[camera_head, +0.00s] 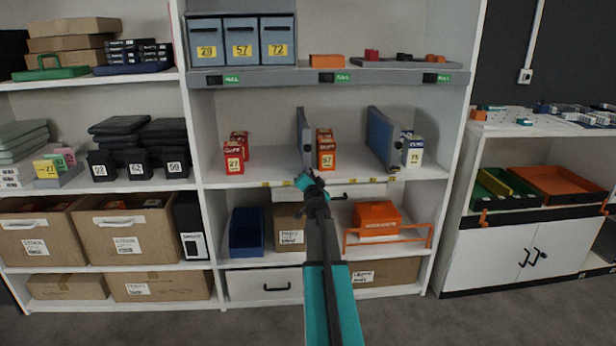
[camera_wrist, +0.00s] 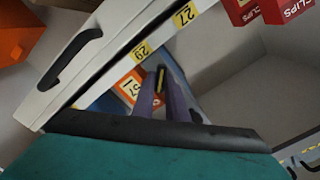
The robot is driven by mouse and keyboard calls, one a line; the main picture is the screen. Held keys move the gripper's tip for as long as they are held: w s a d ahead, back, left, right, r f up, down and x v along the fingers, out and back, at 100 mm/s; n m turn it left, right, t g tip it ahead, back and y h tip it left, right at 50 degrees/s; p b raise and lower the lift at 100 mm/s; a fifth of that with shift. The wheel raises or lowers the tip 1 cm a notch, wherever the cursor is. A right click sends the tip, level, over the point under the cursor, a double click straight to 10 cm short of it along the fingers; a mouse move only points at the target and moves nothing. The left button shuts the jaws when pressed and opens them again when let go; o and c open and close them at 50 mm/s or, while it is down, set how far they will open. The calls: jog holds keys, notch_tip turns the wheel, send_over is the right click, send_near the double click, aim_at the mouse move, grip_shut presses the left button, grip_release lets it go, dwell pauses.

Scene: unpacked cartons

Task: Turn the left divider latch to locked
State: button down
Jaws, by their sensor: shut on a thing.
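The left divider (camera_head: 304,137) is a blue-grey upright panel on the middle shelf, between the red and orange boxes. My gripper (camera_head: 308,182) is at the front shelf edge, by the foot of this divider. In the wrist view my gripper's fingers (camera_wrist: 163,98) are closed around a small dark and yellow piece (camera_wrist: 160,78), which appears to be the left divider latch. The fingers hide most of it, and I cannot read its position. The right divider (camera_head: 384,138) stands apart, farther right.
Red boxes (camera_head: 234,159) stand left of the left divider. An orange box (camera_head: 326,152) marked 57 stands just right of it and also shows in the wrist view (camera_wrist: 131,86). The shelf edge carries yellow number labels (camera_wrist: 184,15). An orange bin (camera_head: 377,217) sits below.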

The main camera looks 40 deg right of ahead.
jog(key=shift+m, duration=4.3)
jog(key=c, duration=1.8)
grip_release()
jog(key=shift+o, duration=0.2)
jog(key=shift+f, duration=0.1)
jog(key=v, duration=1.3)
jog(key=shift+s+a+b, duration=0.2)
jog(key=shift+s+b, duration=0.05)
jog(key=shift+b, duration=0.15)
